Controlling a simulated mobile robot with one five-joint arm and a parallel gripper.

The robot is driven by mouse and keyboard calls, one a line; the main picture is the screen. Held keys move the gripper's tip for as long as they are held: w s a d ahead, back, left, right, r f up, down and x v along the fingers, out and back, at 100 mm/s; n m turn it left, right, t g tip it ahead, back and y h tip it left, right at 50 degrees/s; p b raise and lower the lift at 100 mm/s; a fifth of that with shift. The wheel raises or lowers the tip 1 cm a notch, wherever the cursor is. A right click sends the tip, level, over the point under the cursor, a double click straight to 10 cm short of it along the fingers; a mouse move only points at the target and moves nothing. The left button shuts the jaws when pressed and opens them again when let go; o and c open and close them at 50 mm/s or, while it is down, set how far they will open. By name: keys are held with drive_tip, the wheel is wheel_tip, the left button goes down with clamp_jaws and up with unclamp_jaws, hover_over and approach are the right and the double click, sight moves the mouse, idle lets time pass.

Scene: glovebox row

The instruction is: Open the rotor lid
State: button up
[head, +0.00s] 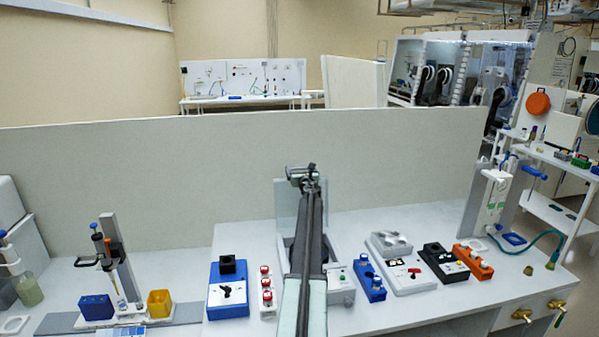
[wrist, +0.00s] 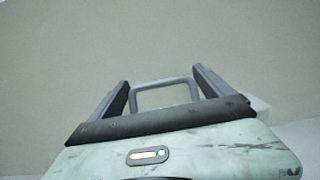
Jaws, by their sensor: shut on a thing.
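The rotor lid (head: 284,208) is a pale grey panel standing about upright at the back of a white bench device (head: 341,284). A dark opening (head: 289,242) shows at its foot, partly behind my arm. My gripper (head: 302,174) is at the lid's top edge, with its fingers shut on the lid's handle. In the wrist view, the handle (wrist: 163,82) is a grey loop between the two fingers of my gripper (wrist: 161,77). My arm hides much of the device and the right part of the lid.
Left of the device are a blue box with a black knob (head: 228,289) and a strip with red buttons (head: 266,287). To the right are a blue block (head: 369,280), a white instrument (head: 402,266) and an orange block (head: 473,263). A pale partition (head: 150,180) stands behind the bench.

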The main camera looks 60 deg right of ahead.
drive_tip(key=shift+s+d, duration=0.15)
drive_tip(key=o, duration=1.8)
drive_tip(key=shift+r, duration=0.1)
drive_tip(key=shift+a, duration=0.2)
drive_tip(key=v, duration=0.7)
drive_tip(key=shift+s+a, duration=0.2)
drive_tip(key=shift+s, duration=0.1)
